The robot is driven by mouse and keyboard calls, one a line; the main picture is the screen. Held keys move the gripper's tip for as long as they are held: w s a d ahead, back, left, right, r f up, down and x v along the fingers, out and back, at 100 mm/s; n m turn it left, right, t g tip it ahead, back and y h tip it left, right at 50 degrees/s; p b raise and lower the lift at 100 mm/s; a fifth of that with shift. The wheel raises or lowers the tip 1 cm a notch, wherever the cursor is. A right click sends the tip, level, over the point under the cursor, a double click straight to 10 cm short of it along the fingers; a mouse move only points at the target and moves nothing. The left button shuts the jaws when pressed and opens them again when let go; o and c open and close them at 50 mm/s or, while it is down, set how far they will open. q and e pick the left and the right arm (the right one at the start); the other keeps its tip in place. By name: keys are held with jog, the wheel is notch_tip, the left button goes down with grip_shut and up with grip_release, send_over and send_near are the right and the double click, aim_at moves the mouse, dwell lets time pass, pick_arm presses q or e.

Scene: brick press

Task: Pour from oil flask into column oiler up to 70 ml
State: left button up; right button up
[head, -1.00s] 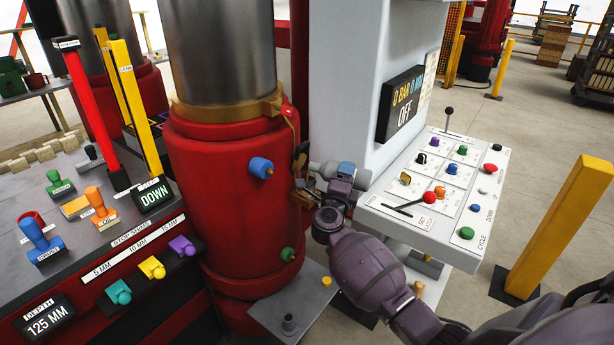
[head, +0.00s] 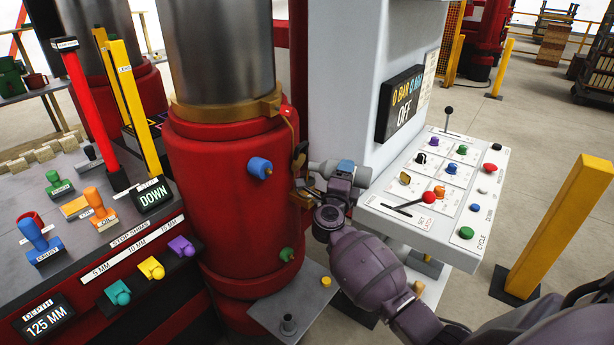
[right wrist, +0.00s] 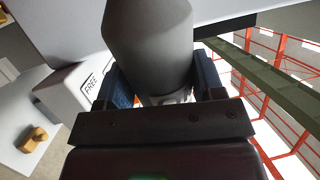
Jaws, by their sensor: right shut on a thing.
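My right gripper (head: 346,167) is shut on a grey flask (head: 322,168), which lies nearly level and points left towards the red column (head: 220,210). In the right wrist view the grey flask (right wrist: 150,45) sits between the blue-padded fingers of the gripper (right wrist: 160,82). The flask's mouth and the oil level do not show clearly. Small brass and dark red fittings (head: 300,158) are at the column's right side, close to the flask's left end. I cannot tell which part is the column oiler's opening, or whether oil flows. My left gripper is not in view.
A white control panel (head: 405,222) with knobs and a red-tipped lever stands right of my gripper. A bench (head: 85,215) with coloured handles is at left. A yellow bollard (head: 562,230) stands at right.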

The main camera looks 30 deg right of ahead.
jog(key=shift+a+r, duration=0.2)
jog(key=shift+a, duration=0.05)
jog(key=shift+d, duration=0.1)
jog(key=shift+d, duration=0.1)
jog(key=shift+a+r+n, duration=0.1)
jog(key=shift+a+n, duration=0.1)
jog(key=shift+n, duration=0.1)
jog(key=shift+d, duration=0.15)
jog(key=shift+a+r, duration=0.15)
jog(key=shift+a, duration=0.05)
jog(key=shift+d, duration=0.1)
